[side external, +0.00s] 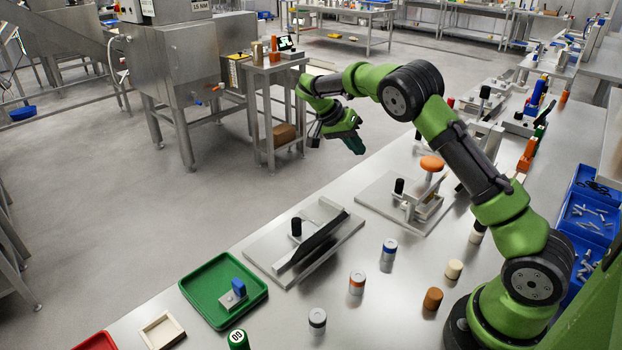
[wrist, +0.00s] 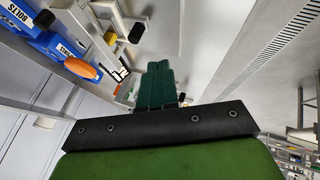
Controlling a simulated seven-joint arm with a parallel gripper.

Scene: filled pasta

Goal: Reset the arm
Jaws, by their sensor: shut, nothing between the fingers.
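My green arm reaches over the steel table (side external: 180,300) from the right in the side external view. My gripper (side external: 359,148) hangs beyond the table's far edge, tilted down and to the right, with nothing in it. In the wrist view the two dark green fingers (wrist: 158,85) lie side by side, shut together. The gripper touches no object.
Below the gripper, a fixture with an orange knob (side external: 431,163) stands on a plate. A second plate carries a black angled part (side external: 318,242). A green tray (side external: 259,297) holds a blue-topped piece. Several small cylinders stand nearer. Blue bins (side external: 588,215) line the right.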

